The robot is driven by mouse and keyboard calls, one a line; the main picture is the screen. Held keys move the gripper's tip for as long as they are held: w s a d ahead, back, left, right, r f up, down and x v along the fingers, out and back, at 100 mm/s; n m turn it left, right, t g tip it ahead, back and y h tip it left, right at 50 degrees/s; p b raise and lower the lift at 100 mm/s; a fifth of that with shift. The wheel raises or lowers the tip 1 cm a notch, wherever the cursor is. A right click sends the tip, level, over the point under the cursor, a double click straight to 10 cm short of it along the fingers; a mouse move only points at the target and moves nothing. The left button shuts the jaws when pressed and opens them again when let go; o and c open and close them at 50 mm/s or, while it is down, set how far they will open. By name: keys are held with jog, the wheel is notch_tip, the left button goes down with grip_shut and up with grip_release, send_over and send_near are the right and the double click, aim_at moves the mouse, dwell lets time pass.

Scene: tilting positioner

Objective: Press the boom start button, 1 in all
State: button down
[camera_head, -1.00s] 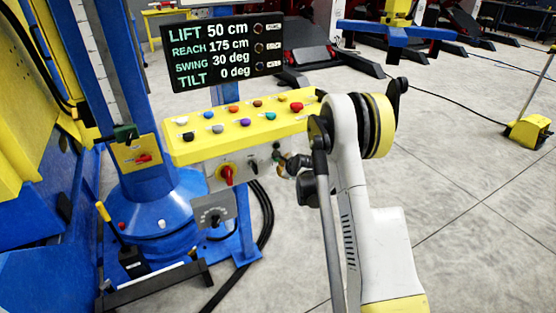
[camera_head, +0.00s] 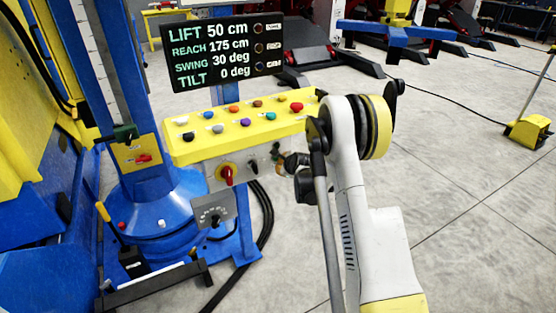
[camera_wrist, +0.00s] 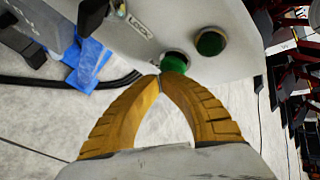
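My gripper (camera_wrist: 160,79) shows in the wrist view with its two orange fingers bowed and their tips together, holding nothing. The tips are at the lower left edge of a bright green round button (camera_wrist: 175,61) on the grey panel face, covering a little of it. I cannot tell whether they touch it. A darker green round piece (camera_wrist: 211,42) is up and right of it. No label reading boom start is legible. In the head view my gripper (camera_head: 279,161) is at the right end of the control box's front face, and my arm partly hides that area.
The yellow console top (camera_head: 240,125) carries several coloured buttons. A red rotary switch (camera_head: 227,174) and a dark lever are on its front. The display (camera_head: 225,52) reads lift 50 cm, reach 175 cm, swing 30 deg, tilt 0 deg.

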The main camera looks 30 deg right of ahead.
jog(key=shift+w, duration=0.35)
jog(key=shift+s, duration=0.15)
dwell(0.5)
jog(key=shift+s, duration=0.75)
jog(key=s, duration=0.5)
jog(key=shift+d, duration=0.1)
jog(key=shift+f, duration=0.1)
dwell(0.6)
